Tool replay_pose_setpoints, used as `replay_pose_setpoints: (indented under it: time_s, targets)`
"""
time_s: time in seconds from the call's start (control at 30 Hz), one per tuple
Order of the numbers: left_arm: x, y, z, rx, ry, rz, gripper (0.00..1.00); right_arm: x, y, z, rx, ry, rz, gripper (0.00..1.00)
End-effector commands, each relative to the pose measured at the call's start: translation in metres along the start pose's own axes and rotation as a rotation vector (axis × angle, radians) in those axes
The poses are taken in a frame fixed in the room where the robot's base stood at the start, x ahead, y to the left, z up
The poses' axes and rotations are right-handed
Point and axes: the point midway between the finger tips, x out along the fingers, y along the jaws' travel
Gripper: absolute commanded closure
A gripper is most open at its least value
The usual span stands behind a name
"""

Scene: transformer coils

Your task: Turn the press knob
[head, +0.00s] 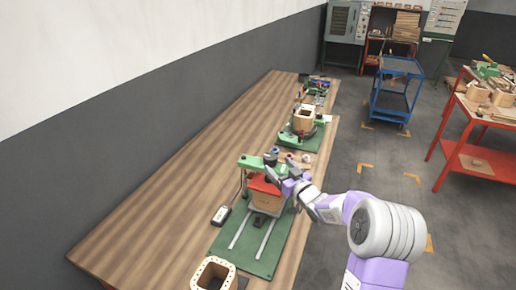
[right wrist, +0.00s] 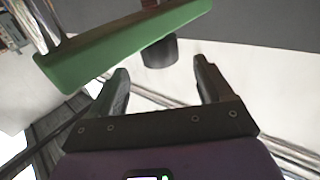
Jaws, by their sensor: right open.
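The press (head: 250,162) stands on a green base plate (head: 263,258) on the wooden bench, with a green top beam and a red plate (head: 263,184) over a wooden block (head: 267,202). My right gripper (head: 280,165) is at the right end of the beam, open and empty. In the right wrist view, a dark round knob (right wrist: 160,52) sits against the green beam (right wrist: 120,48). It lies between and a little beyond the two fingertips (right wrist: 162,72), with no contact visible. In the head view my gripper crowds the knob area. My left gripper is not in view.
A hollow wooden part (head: 213,274) stands at the near bench edge. A small dark box (head: 221,215) lies left of the press. Another green fixture (head: 303,135) with a wooden part stands behind. The left of the bench (head: 165,190) is clear. A blue cart (head: 396,92) stands on the floor.

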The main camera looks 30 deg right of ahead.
Motion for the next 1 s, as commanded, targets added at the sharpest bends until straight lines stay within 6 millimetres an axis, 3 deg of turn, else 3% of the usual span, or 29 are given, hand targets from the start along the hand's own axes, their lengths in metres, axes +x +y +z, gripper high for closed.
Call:
replay_pose_setpoints:
  time_s: [0.5,0.9,1.0]
  targets:
    - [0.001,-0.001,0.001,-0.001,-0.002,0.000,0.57,0.066,-0.001,0.001,0.000,-0.001,0.000,0.20]
    - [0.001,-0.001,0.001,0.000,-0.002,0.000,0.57,0.074,0.000,0.001,0.001,-0.002,0.001,0.20]
    - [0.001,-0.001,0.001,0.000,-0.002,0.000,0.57,0.074,0.000,0.001,0.001,-0.002,0.001,0.32]
